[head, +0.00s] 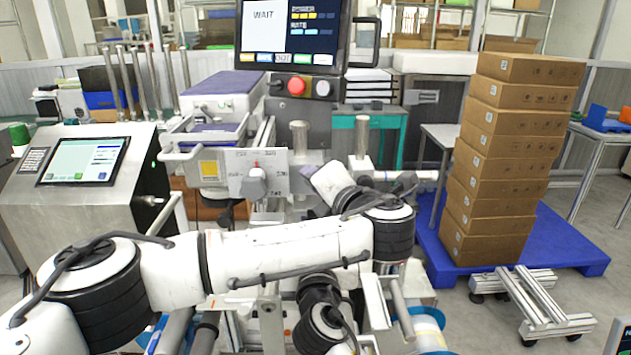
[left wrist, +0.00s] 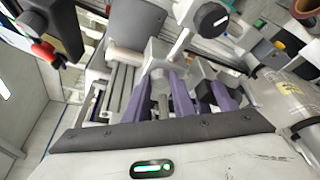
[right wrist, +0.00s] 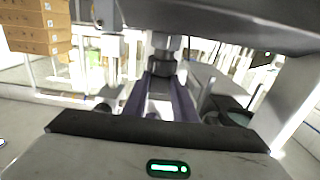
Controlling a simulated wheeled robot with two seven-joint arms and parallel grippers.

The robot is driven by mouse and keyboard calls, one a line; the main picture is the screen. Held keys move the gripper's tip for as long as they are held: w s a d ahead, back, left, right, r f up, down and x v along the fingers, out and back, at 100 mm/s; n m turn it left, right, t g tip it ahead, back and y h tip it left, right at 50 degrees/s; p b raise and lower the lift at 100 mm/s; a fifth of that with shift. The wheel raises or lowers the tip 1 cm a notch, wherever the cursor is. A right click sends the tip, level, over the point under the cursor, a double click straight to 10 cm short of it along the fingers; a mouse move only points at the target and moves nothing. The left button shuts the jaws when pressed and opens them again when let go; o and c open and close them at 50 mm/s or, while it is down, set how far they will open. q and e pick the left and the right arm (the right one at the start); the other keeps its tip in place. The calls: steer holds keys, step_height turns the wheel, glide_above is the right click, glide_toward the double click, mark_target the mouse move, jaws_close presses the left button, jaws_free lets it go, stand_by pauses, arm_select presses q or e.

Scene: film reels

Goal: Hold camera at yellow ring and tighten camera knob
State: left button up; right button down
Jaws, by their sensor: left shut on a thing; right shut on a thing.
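In the left wrist view, my left gripper (left wrist: 163,80) has its purple fingers shut around a grey part (left wrist: 162,104), close to the grey machine head. In the right wrist view, my right gripper (right wrist: 162,74) has its purple fingers shut on a dark grey part (right wrist: 160,84). The two grippers work close together at the middle of the machine. In the head view, my own arm links cover most of this spot. I cannot make out a yellow ring, and I cannot tell which gripped part is the camera and which its knob.
Metal posts (head: 362,136) rise behind. A screen (head: 291,28) and red button (head: 297,86) are above. Stacked boxes (head: 512,150) stand right.

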arm_select(q)
steer(key=m, duration=0.1)
steer(key=m+t+y, duration=0.1)
steer(key=m, duration=0.2)
steer(key=shift+d+f+m+t+y, duration=0.15)
steer(key=shift+f+m+t+y, duration=0.1)
steer(key=shift+m+t+y, duration=0.05)
stand_by(0.4)
steer(key=o, duration=1.1)
steer(key=shift+c, duration=0.2)
steer(key=shift+s, duration=0.1)
steer(key=v, duration=1.1)
steer(key=shift+s+d, duration=0.25)
steer(key=shift+s, duration=0.1)
